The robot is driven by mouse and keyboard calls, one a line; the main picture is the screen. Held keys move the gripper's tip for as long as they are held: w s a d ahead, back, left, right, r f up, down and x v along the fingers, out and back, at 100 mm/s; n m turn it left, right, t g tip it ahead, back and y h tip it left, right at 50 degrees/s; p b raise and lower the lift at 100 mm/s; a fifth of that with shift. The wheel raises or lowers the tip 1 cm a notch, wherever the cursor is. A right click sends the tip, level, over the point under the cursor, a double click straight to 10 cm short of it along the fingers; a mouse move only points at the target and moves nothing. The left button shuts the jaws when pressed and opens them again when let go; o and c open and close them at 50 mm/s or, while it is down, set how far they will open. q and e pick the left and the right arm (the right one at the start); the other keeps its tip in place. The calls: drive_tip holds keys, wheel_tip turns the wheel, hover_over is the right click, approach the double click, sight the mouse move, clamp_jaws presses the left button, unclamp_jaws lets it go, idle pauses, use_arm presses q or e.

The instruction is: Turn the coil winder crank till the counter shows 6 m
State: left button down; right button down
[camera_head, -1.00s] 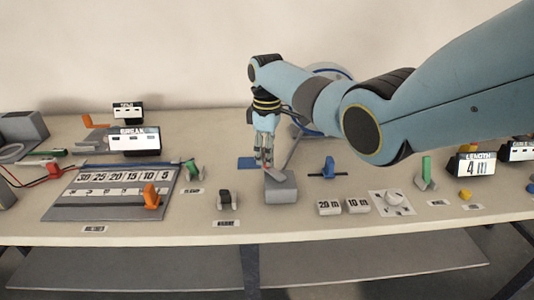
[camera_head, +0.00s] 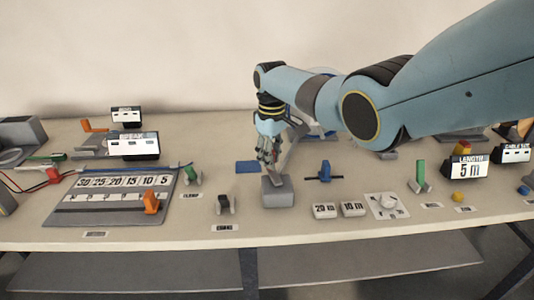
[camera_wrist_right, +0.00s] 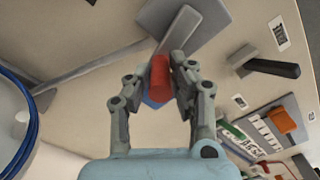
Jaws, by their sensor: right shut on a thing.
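The length counter (camera_head: 467,168) at the right of the head view reads 5 m. My right gripper (camera_head: 269,160) is above a grey block (camera_head: 278,194) near the middle of the bench. In the right wrist view its fingers (camera_wrist_right: 166,80) are shut on the red crank handle (camera_wrist_right: 158,72), with a grey crank arm (camera_wrist_right: 178,30) beside it. The coil winder's blue-rimmed reel (camera_wrist_right: 34,130) shows at the left of the wrist view; my arm mostly hides it in the head view. My left gripper is not in view.
A blue slider (camera_head: 325,170), a 20 m block (camera_head: 324,211), a 10 m block (camera_head: 352,209) and a white knob (camera_head: 388,202) lie right of the grey block. A black lever (camera_head: 226,204) and a numbered board (camera_head: 90,212) are to the left.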

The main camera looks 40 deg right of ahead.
drive_tip(key=shift+s+d+m+p, duration=0.5)
drive_tip(key=shift+m+p, duration=0.4)
drive_tip(key=shift+m, duration=0.7)
drive_tip(key=shift+s+d+m+p, duration=0.5)
drive_tip(key=shift+m+p, duration=0.35)
drive_tip(key=shift+m, duration=0.75)
drive_tip(key=shift+s+d+m+p, duration=0.5)
drive_tip(key=shift+m+p, duration=0.4)
drive_tip(key=shift+m, duration=0.7)
drive_tip(key=c, duration=1.2)
unclamp_jaws()
drive_tip(key=shift+d, duration=0.1)
drive_tip(key=shift+o, duration=0.2)
drive_tip(key=shift+r, duration=0.15)
